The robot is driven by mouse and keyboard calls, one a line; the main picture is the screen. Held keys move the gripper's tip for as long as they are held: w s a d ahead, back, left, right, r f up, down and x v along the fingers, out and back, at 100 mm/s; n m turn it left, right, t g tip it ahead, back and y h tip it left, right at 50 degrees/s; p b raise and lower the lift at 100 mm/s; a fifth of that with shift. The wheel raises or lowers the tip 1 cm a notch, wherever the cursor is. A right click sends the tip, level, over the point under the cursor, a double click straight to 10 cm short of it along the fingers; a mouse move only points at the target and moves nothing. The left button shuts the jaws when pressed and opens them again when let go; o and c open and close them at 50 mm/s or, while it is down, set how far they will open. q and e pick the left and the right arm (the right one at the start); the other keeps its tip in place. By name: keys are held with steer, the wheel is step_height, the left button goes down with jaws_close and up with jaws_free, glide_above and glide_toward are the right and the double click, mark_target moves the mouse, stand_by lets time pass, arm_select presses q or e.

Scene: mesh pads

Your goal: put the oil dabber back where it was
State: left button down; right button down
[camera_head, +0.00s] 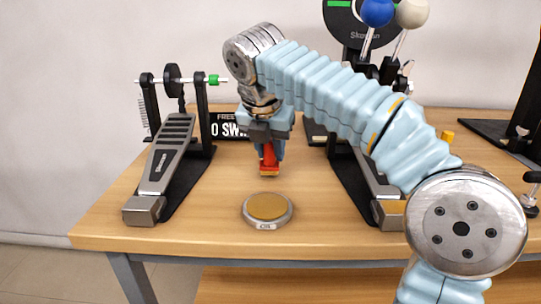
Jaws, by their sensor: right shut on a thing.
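My right gripper (269,150) is shut on a red oil dabber (269,165) with an orange lower end. It holds the dabber roughly upright above the table, a little behind the round pad. The round pad (268,207) has a tan top, a pale rim and a small label at its front, and lies near the table's front edge. The gripper's fingers hide the upper part of the dabber. My left gripper is not in view.
A bass drum pedal (172,150) stands on the left of the wooden table (105,215). Another pedal (362,180) stands to the right, partly behind my right arm. A black sign (228,127) is behind the gripper. The table's front left is clear.

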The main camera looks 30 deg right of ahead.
steer(key=shift+f, duration=0.35)
steer(key=shift+f, duration=0.15)
steer(key=c, duration=0.9)
jaws_free()
steer(key=shift+o, duration=0.2)
steer(key=p+v, duration=0.3)
steer(key=v, duration=0.9)
